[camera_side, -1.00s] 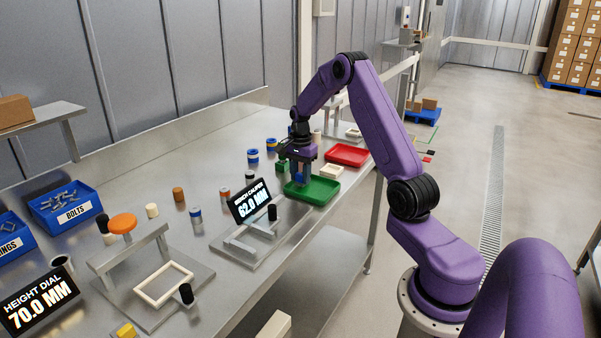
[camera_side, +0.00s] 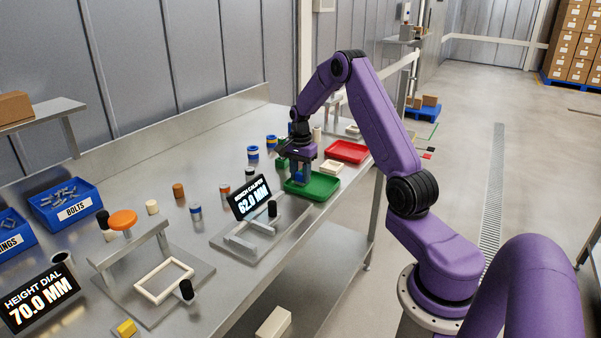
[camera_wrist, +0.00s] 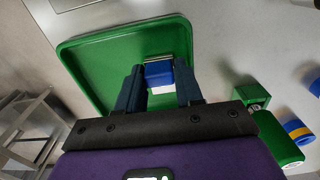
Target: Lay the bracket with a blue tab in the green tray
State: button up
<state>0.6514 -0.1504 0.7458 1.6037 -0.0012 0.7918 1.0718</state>
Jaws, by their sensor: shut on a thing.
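My gripper (camera_wrist: 160,85) is shut on the bracket with a blue tab (camera_wrist: 159,74). The blue tab sits between the two fingers, and a small metal edge shows beyond it. In the wrist view the bracket is over the floor of the green tray (camera_wrist: 97,42). In the side view my gripper (camera_side: 299,180) is low over the left part of the green tray (camera_side: 325,190). The fingers hide most of the bracket there. I cannot tell whether the bracket touches the tray floor.
A red tray (camera_side: 347,151) and a cream block (camera_side: 330,167) stand beyond the green tray. The bench caliper (camera_side: 250,198) stands nearer the camera on the left.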

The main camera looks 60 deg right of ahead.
jog(key=o, duration=1.2)
jog(key=shift+w, duration=0.1)
jog(key=r, duration=1.7)
jog(key=shift+s+r, duration=0.2)
jog(key=shift+r, duration=0.05)
